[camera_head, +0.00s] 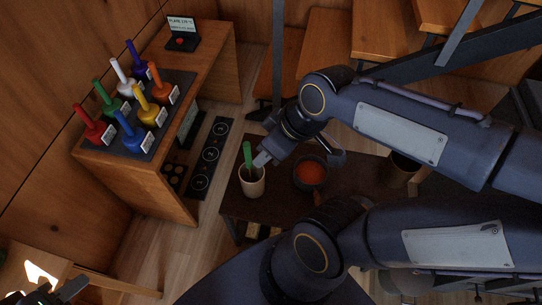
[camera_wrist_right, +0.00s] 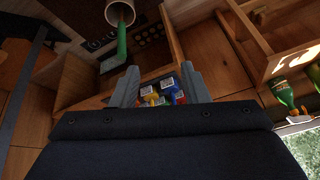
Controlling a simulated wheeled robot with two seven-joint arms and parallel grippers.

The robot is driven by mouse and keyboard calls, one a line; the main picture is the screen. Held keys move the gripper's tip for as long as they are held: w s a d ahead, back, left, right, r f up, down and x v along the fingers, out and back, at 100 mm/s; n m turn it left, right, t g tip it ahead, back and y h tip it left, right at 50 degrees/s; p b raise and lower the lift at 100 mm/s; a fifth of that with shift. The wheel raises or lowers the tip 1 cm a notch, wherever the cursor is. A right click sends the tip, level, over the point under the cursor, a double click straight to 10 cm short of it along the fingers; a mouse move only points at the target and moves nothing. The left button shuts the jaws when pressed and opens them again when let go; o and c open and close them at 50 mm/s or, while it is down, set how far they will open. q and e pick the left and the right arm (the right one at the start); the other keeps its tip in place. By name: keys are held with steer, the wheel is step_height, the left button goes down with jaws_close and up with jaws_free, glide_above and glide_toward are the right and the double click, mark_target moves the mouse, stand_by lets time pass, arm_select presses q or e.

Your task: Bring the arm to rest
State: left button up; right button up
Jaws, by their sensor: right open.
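My left gripper (camera_head: 299,160) is over the low dark table, its fingers spread apart with nothing seen between them. One finger is close beside a cream cup (camera_head: 252,188) that holds a green-handled tool (camera_head: 248,153); I cannot tell whether they touch. My right gripper (camera_head: 58,291) shows only partly at the bottom left corner of the head view. In the right wrist view its fingers (camera_wrist_right: 160,82) are apart and empty, with the labelled colored-handle pieces far beyond them. The cup (camera_wrist_right: 120,12) shows at the top there, clear of these fingers.
A bowl of orange-red content (camera_head: 310,172) and a brown pot (camera_head: 401,169) are on the dark table (camera_head: 275,209). Several colored-handle pieces (camera_head: 126,131) stand on the wooden bench (camera_head: 140,182). A wooden shelf with a green bottle (camera_wrist_right: 284,94) is at the right in the wrist view. Stairs (camera_head: 333,45) rise behind.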

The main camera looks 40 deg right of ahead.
steer(key=s+m, duration=0.1)
steer(key=a+m, duration=0.1)
steer(key=m, duration=0.1)
steer(key=s+m+t, duration=0.1)
steer(key=m, duration=0.1)
steer(key=shift+s+a+r+y, duration=0.25)
steer(key=shift+s+r+y, duration=0.1)
steer(key=shift+y, duration=0.05)
